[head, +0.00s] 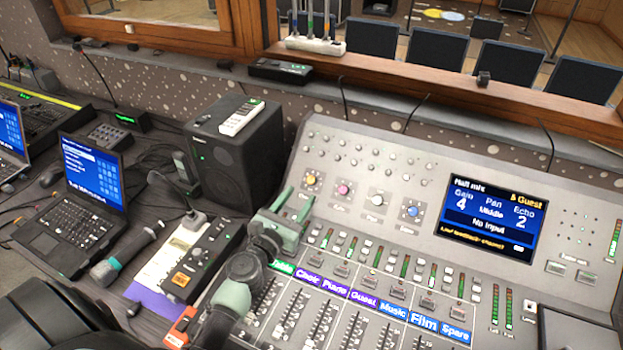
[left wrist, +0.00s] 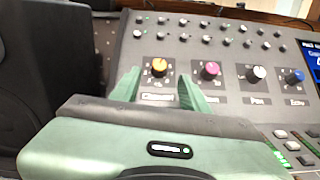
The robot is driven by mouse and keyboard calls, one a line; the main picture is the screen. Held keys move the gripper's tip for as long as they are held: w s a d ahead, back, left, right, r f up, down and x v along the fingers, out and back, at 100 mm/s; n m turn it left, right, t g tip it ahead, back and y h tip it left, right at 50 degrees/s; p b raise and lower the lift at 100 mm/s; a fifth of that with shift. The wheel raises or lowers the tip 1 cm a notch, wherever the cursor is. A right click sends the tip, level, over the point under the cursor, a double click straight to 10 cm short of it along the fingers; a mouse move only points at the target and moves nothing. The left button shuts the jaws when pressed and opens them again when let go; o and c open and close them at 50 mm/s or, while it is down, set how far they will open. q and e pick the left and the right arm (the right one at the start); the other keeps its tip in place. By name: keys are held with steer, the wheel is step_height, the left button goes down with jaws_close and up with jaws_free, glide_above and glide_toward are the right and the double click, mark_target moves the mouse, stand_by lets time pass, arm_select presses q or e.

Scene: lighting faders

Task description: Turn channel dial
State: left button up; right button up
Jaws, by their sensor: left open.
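The pink dial (left wrist: 211,70) is just right of the fingers there. The desk's screen (head: 490,218) reads Gain 4, Pan Middle, Echo 2, No Input. My right gripper is not in view.
Fader strips (head: 350,320) with coloured labels fill the desk's lower part. A black speaker (head: 238,155) stands left of the desk.

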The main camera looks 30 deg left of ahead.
mark_target(310, 182)
arm_select(q)
steer(key=w, duration=0.5)
steer(key=shift+w, duration=0.45)
steer(key=shift+r, duration=0.1)
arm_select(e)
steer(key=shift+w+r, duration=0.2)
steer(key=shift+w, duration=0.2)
arm_select(q)
steer(key=shift+a, duration=0.1)
jaws_close()
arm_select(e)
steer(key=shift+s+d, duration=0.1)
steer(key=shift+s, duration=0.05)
